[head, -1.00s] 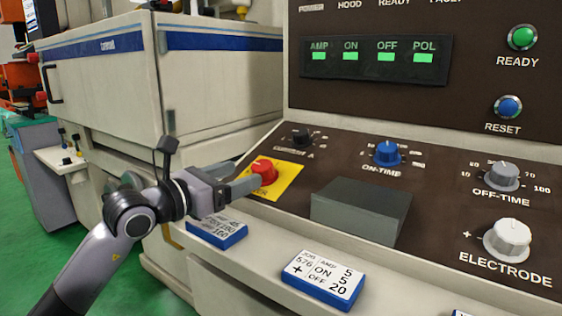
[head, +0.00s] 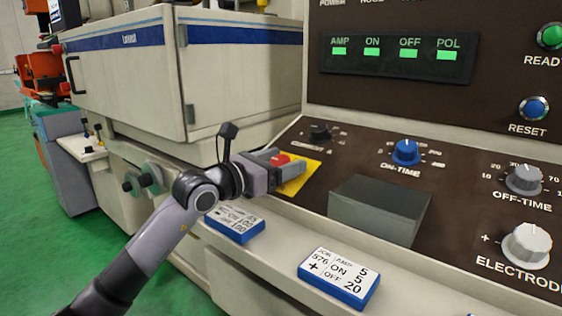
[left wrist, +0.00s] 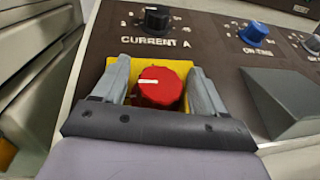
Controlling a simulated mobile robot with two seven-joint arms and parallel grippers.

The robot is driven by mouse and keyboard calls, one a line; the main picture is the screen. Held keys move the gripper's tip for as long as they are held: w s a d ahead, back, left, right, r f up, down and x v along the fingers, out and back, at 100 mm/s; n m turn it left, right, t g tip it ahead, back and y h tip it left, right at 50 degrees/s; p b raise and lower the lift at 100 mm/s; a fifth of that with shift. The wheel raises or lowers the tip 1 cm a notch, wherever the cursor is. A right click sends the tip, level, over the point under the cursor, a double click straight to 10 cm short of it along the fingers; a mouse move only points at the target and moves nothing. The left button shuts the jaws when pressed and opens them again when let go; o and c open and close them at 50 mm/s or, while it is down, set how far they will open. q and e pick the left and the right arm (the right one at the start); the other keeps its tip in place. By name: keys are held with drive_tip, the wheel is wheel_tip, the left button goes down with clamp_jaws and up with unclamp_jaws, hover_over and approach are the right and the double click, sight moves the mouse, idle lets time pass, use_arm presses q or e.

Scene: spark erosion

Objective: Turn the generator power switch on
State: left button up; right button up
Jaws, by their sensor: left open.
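The generator power switch is a red rotary knob (left wrist: 158,88) with a white mark line, on a yellow plate (left wrist: 122,66) at the left end of the sloped control panel. In the head view the red knob (head: 281,159) is partly hidden by my gripper. My left gripper (head: 287,165) is at the knob. In the left wrist view its two grey fingers (left wrist: 158,88) stand open, one on each side of the knob. A small gap seems to show on each side. The white line points roughly sideways across the knob top. My right gripper is not in view.
A grey box-like block (head: 380,208) sits on the panel right of the switch. The black current knob (head: 320,132) and blue on-time knob (head: 406,152) are behind it. Two blue-edged cards (head: 339,277) lie on the front ledge. The display (head: 395,57) shows four green lamps.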

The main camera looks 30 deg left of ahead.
use_arm(q)
drive_tip(key=c, duration=1)
